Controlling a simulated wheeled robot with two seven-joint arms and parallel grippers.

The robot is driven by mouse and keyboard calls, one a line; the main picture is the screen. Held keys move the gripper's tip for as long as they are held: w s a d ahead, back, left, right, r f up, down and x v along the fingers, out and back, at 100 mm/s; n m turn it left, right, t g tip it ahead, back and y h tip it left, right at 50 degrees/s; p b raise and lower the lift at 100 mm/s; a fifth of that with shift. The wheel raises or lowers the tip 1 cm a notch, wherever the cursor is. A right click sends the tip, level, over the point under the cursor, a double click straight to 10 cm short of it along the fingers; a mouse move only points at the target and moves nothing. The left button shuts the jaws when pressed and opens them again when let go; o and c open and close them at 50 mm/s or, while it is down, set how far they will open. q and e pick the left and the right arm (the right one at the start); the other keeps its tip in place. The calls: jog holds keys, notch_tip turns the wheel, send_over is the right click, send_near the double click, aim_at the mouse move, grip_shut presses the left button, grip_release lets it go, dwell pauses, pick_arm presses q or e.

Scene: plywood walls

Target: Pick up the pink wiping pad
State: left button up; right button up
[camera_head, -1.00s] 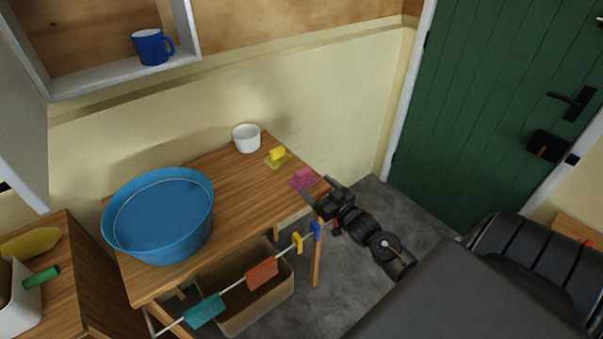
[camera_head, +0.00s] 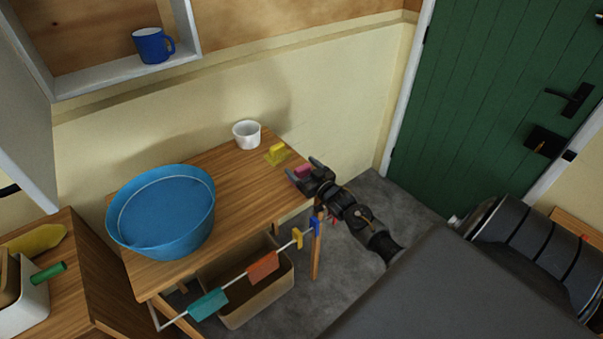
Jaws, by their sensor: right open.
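The pink wiping pad (camera_head: 303,170) lies near the right end of the wooden table (camera_head: 237,195). My right gripper (camera_head: 303,170) is open, with one finger on each side of the pad's raised pink grip. The fingers and gripper body hide most of the pad's base. I cannot tell whether the fingers touch the pad. My left gripper is not in view.
A yellow pad (camera_head: 276,153) and a white cup (camera_head: 247,134) stand behind the pink pad. A large blue tub (camera_head: 160,212) fills the table's left part. A rail with hanging cloths (camera_head: 263,267) runs along the front, above a bin (camera_head: 240,317).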

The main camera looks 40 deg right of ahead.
jog(key=shift+w, duration=0.95)
jog(key=c, duration=1)
jog(key=shift+c, duration=0.3)
jog(key=shift+r, duration=0.1)
